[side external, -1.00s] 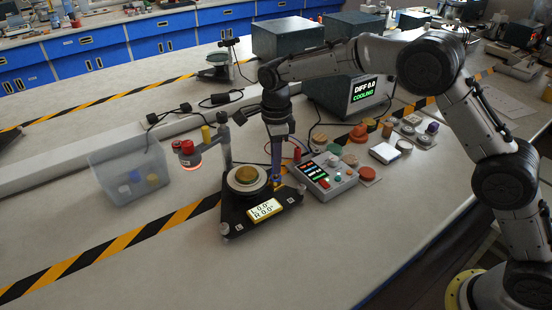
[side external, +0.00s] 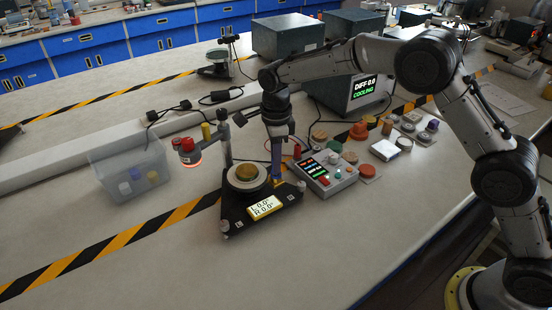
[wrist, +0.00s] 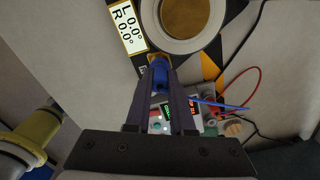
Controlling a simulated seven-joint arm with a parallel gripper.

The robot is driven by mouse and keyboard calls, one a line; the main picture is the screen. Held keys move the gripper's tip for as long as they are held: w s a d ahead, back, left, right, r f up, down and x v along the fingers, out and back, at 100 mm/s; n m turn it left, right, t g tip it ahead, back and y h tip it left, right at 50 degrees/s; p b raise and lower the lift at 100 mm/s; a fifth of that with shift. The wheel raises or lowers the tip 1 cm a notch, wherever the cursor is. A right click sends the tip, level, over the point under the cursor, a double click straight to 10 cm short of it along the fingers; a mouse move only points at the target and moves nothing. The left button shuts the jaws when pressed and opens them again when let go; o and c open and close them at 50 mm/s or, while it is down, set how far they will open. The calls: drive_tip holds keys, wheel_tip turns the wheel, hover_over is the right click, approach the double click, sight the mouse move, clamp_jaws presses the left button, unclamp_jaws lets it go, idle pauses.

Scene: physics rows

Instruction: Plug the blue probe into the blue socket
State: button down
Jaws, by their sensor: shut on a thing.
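My gripper (wrist: 161,88) is shut on the blue probe (wrist: 161,76), which sits between the fingertips in the wrist view. A thin blue lead runs right from it. In the side view my gripper (side external: 277,172) points down at the right rear edge of the black triangular stand (side external: 238,222). The probe's far end is close to an orange-yellow patch by the stand's edge. I cannot tell whether it touches. The blue socket cannot be made out clearly; the fingers and probe cover that area.
The stand carries a round brass-coloured disc (side external: 246,173) and a lit readout (side external: 264,208). A grey control box (side external: 327,175) with a red lead stands close on the right. A lamp post (side external: 225,145) and a clear bin (side external: 130,172) are on the left. The front bench is clear.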

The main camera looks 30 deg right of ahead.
drive_tip(key=shift+f, duration=0.3)
drive_tip(key=c, duration=0.7)
unclamp_jaws()
drive_tip(key=shift+o, duration=0.3)
drive_tip(key=shift+o, duration=0.9)
drive_tip(key=shift+r, duration=0.1)
drive_tip(key=shift+r, duration=3.65)
